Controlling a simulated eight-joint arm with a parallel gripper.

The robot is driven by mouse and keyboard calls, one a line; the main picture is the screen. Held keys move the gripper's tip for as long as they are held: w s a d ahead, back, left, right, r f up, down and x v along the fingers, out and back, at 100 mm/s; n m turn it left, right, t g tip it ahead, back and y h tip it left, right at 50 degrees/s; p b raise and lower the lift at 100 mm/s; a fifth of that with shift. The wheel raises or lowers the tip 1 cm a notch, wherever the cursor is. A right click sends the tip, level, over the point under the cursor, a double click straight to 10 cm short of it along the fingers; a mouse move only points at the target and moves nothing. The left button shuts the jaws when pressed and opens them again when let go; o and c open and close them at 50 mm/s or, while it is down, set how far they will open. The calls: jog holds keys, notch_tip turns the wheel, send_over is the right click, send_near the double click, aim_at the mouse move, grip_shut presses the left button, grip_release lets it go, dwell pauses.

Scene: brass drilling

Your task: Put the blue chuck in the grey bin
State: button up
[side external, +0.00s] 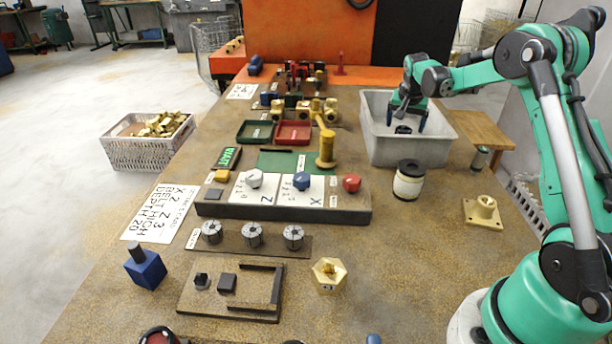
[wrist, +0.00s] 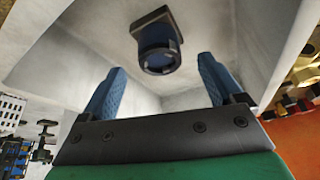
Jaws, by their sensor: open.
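The grey bin (side external: 440,150) stands at the right back of the bench; its pale inner walls fill much of the wrist view (wrist: 220,25). My gripper (side external: 406,119) is inside the bin's opening, pointing down, with its two blue fingers apart. In the wrist view my gripper (wrist: 162,72) is open with nothing between its fingers. A dark chuck with blue in it (wrist: 158,45) is in the bin just beyond the fingertips, apart from them. It shows as a small dark shape (side external: 403,130) in the side view. Whether it rests on the bin floor is hard to tell.
A white and black cylinder (side external: 408,182) stands in front of the bin. A brass flanged piece (side external: 484,211) is at the right. Green (side external: 255,132) and red (side external: 293,133) trays and a knob panel (side external: 340,208) lie left of the bin. A blue block (side external: 146,270) is front left.

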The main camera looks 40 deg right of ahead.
jog(key=s+a+r+n+t, duration=0.2)
jog(key=a+r+n, duration=0.1)
jog(key=a+r, duration=0.85)
jog(key=s+a+f+n+t+y, duration=0.1)
jog(key=s+a+n, duration=0.3)
jog(key=a, duration=0.5)
jog(key=s+a+f+n+t+y, duration=0.2)
jog(key=s+a+n, duration=0.3)
jog(key=a, duration=0.5)
jog(key=shift+s+f+n+y, duration=0.3)
jog(key=shift+s+f+y, duration=0.15)
jog(key=shift+s, duration=0.2)
